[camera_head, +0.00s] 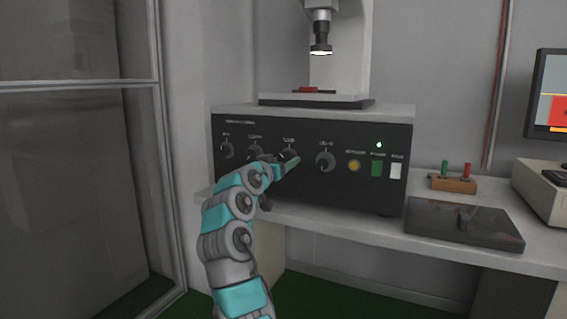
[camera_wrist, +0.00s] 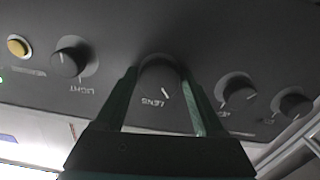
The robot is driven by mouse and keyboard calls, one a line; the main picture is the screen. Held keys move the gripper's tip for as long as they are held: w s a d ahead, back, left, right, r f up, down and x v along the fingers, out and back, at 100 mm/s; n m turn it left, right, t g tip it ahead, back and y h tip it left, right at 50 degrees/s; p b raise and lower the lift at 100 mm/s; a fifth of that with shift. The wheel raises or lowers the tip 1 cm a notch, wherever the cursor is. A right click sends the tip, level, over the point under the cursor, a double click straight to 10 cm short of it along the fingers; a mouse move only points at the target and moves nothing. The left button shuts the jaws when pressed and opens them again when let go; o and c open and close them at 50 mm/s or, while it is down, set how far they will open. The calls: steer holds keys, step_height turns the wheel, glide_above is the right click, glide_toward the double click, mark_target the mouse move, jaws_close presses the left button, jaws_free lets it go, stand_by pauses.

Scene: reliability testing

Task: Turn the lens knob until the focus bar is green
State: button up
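The lens knob (camera_wrist: 160,76) is a dark round knob with a white pointer line, labelled LENS in the wrist view, where the panel shows upside down. My gripper (camera_wrist: 160,72) has one green finger on each side of the knob, with no clear gap, and looks shut on it. In the head view my gripper (camera_head: 289,162) is at the third knob from the left and hides much of it. No green bar shows on the visible part.
The light knob (camera_head: 325,161) and a yellow button (camera_head: 354,165) are right of the lens knob; two more knobs are left. A microscope column (camera_head: 338,50) stands on the console (camera_head: 310,112). A dark plate (camera_head: 463,228) and a wooden block (camera_head: 453,184) lie on the bench.

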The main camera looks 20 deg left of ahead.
steer(key=c, duration=1)
steer(key=shift+n+b, duration=0.3)
steer(key=shift+b, duration=0.4)
steer(key=n+b, duration=0.5)
steer(key=b, duration=0.1)
steer(key=shift+d, duration=0.1)
steer(key=shift+r+n, duration=0.15)
steer(key=shift+n, duration=0.25)
steer(key=o, duration=1.4)
steer(key=shift+s, duration=0.1)
